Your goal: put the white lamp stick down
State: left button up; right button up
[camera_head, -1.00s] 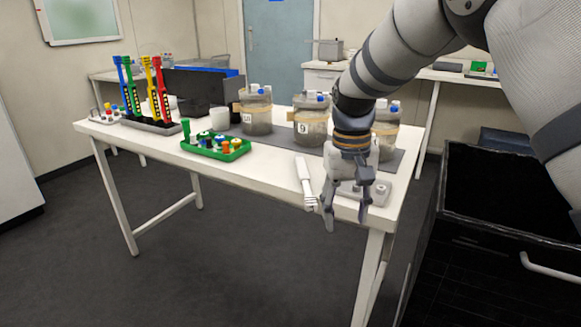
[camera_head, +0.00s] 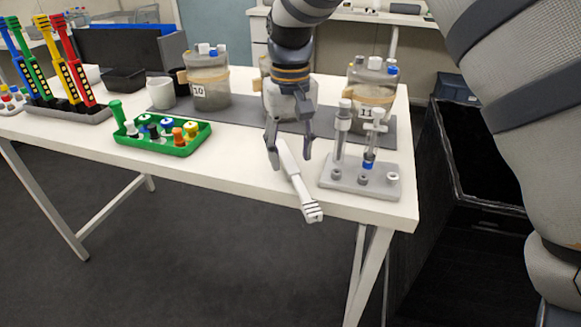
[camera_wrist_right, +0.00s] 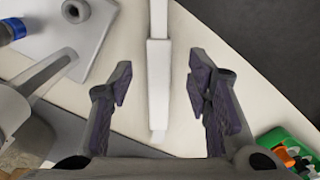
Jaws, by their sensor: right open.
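The white lamp stick (camera_head: 290,163) lies on the white table (camera_head: 230,165), its ribbed end at the front edge. In the right wrist view its pale shaft (camera_wrist_right: 158,85) runs between the two fingers. My right gripper (camera_head: 290,160) is open, pointing down over the stick's rear part, one finger on each side. In the wrist view, gaps show between the stick and both fingers of the gripper (camera_wrist_right: 158,82). My left gripper is not in view.
A grey stand (camera_head: 335,180) with upright posts is just right of the stick. A green tray (camera_head: 165,147) of small bottles lies left. Lidded jars (camera_head: 210,82) stand behind on a grey mat (camera_head: 240,116). A black bin (camera_head: 480,165) is beyond the table's right end.

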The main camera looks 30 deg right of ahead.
aim_at(291, 169)
notch_tip(291, 169, down, 3)
jog(key=shift+r, duration=0.25)
grip_shut()
